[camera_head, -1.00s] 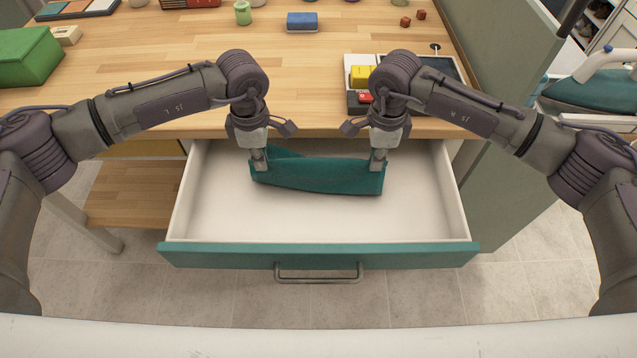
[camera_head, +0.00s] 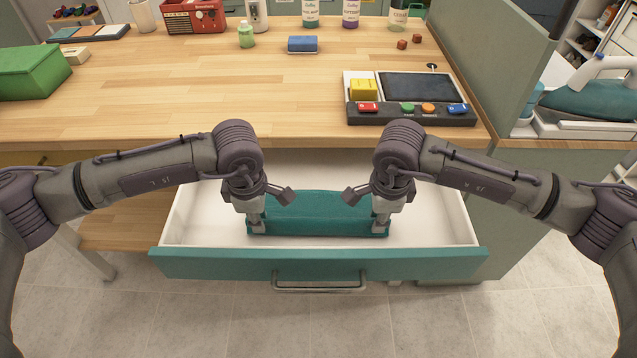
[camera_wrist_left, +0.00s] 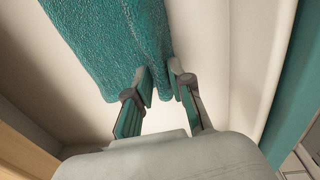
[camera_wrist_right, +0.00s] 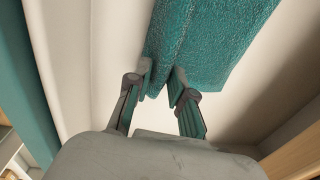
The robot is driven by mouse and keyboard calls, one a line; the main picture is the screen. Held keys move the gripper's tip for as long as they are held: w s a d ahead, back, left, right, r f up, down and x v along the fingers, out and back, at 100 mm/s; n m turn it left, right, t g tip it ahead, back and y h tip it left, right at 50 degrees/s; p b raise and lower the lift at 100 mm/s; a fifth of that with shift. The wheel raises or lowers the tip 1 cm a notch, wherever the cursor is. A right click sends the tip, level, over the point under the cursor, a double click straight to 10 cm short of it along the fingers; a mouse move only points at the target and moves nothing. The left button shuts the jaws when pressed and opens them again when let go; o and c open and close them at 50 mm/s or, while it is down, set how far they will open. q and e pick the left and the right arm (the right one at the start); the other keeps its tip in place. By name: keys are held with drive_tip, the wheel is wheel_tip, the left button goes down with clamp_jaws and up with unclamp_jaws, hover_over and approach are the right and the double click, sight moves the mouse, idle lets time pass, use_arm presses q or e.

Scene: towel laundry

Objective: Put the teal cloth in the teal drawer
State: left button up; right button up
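The teal cloth (camera_head: 318,213) is folded into a long strip inside the pulled-out teal drawer (camera_head: 200,264), across its middle. Its back part spreads flat and its front edge stands up a little. My left gripper (camera_head: 257,228) has the cloth's left front corner between its fingers; the cloth also shows in the left wrist view (camera_wrist_left: 110,40). My right gripper (camera_head: 380,228) has the right front corner between its fingers; the cloth shows there too in the right wrist view (camera_wrist_right: 205,45). Whether the whole underside touches the drawer floor I cannot tell.
The wooden tabletop (camera_head: 200,95) lies above and behind the drawer. A green box (camera_head: 32,72) stands at left. White drawer floor is bare on both sides of the cloth.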

use_arm(q)
drive_tip(key=o, duration=0.3)
drive_tip(key=shift+s, duration=0.1)
use_arm(e)
drive_tip(key=o, duration=0.3)
drive_tip(key=shift+s, duration=0.1)
use_arm(q)
drive_tip(key=shift+r, duration=0.15)
use_arm(e)
drive_tip(key=shift+r, duration=0.15)
use_arm(q)
drive_tip(key=s+r, duration=0.2)
drive_tip(key=r, duration=0.1)
drive_tip(key=s+r, duration=0.2)
drive_tip(key=r, duration=0.1)
drive_tip(key=s+r, duration=0.2)
drive_tip(key=shift+r, duration=0.4)
use_arm(e)
drive_tip(key=s+r, duration=0.6)
drive_tip(key=r, duration=0.2)
drive_tip(key=shift+r, duration=0.4)
